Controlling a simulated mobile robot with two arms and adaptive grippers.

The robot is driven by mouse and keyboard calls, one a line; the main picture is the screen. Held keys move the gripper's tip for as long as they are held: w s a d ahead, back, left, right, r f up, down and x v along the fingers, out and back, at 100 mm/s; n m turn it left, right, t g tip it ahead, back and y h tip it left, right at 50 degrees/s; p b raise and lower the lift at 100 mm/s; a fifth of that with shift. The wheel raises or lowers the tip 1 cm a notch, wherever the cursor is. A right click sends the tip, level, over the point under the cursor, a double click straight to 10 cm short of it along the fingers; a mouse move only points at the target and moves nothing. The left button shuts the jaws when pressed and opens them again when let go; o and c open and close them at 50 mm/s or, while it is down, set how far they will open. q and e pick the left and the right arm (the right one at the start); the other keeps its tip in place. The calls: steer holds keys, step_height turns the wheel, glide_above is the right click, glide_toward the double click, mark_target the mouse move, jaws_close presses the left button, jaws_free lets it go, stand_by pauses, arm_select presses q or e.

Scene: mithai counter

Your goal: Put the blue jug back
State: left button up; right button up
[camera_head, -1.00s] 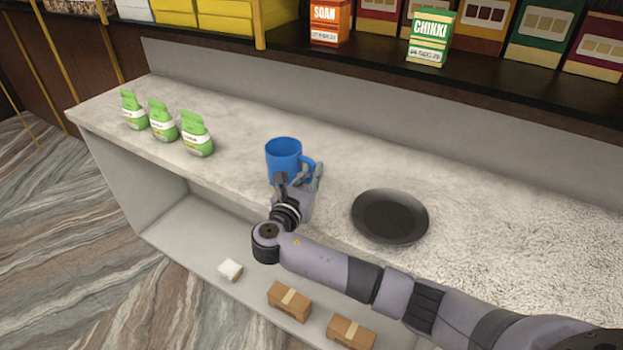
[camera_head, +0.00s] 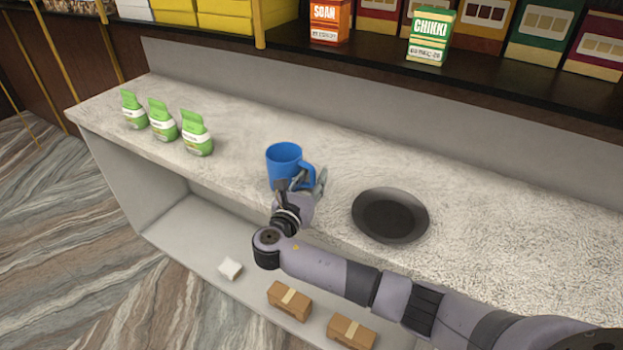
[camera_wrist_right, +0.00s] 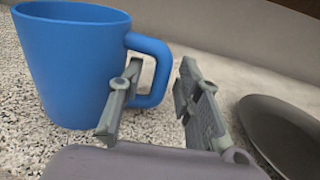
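The blue jug (camera_head: 283,165), a mug-like vessel with one handle, stands upright on the speckled counter. In the right wrist view the jug (camera_wrist_right: 65,65) fills the left side, its handle pointing right. My right gripper (camera_head: 302,183) is at the handle side of the jug. In the wrist view the fingers of my right gripper (camera_wrist_right: 155,100) are apart, with the handle reaching into the space between them. The left finger covers part of the jug and handle; a gap shows between the handle and the right finger. My left gripper is not in view.
A dark round plate (camera_head: 390,215) lies just right of my right gripper. Several green-and-white packets (camera_head: 163,120) stand at the counter's left. Small boxes (camera_head: 289,301) sit on the lower shelf. The counter behind the jug is clear up to the back wall.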

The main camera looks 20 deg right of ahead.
steer(key=shift+r, duration=0.15)
steer(key=b+v, duration=0.1)
steer(key=v, duration=1.1)
